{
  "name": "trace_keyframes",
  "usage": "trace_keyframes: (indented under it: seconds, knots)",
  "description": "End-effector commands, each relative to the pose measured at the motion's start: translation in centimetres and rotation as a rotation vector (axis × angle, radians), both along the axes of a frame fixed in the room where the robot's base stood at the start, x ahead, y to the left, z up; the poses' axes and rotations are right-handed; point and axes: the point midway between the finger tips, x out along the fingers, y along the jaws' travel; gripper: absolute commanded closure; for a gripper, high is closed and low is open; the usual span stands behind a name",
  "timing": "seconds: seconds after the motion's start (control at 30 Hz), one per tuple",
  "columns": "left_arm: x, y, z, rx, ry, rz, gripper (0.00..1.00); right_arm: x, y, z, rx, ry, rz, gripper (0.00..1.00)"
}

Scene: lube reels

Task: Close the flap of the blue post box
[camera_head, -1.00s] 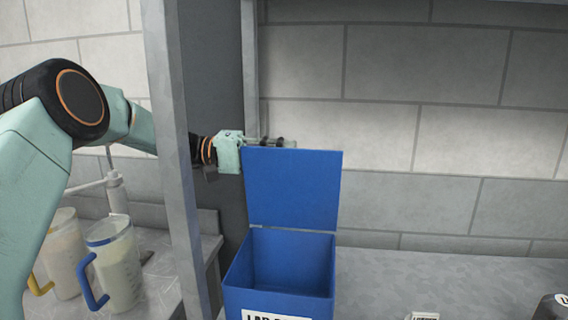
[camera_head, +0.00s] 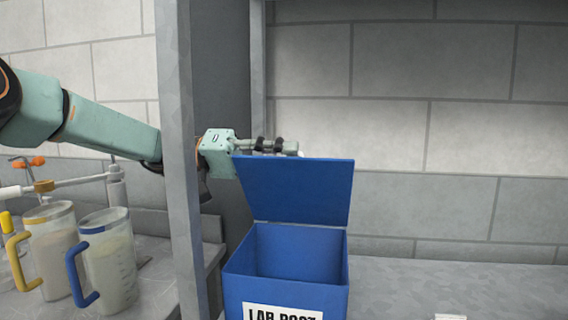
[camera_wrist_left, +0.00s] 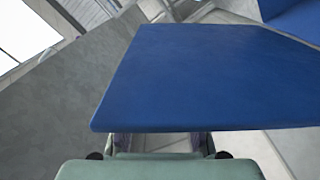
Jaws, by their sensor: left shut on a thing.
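The blue post box (camera_head: 285,285) stands on the counter with its top open and a white label on its front. Its blue flap (camera_head: 296,190) is raised at the back and leans toward me over the opening. My left gripper (camera_head: 284,147) is shut at the flap's upper left edge. In the left wrist view the flap (camera_wrist_left: 205,80) fills the middle, its near edge just ahead of the gripper and hiding most of the fingers. A blue corner at top right there looks like part of the box. My right gripper is not in view.
A grey post (camera_head: 178,160) stands in front of my left arm. Two jugs, one with a yellow handle (camera_head: 55,250) and one with a blue handle (camera_head: 110,265), stand at the left. The counter (camera_head: 410,285) right of the box is mostly clear.

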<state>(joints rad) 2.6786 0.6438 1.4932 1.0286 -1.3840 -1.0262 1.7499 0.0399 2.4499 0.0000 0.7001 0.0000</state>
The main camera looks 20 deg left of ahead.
Motion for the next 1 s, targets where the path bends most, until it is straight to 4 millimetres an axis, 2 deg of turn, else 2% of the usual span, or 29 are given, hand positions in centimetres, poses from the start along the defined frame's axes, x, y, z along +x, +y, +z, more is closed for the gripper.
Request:
trace_keyframes:
  seconds: [0.5,0.53,0.8,1.0]
  knots:
    - [-0.16,0.03,-0.03,0.003,-0.014,0.001,1.0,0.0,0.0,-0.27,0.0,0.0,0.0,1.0]
    - [-0.16,0.03,-0.03,0.003,-0.014,0.001,0.72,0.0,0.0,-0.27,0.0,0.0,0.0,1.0]
    - [-0.16,0.0,-0.05,0.003,-0.013,0.001,0.51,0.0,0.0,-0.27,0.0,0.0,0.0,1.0]
    - [-0.17,-0.03,-0.06,0.003,-0.012,0.0,0.51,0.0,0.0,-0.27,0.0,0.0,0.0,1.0]
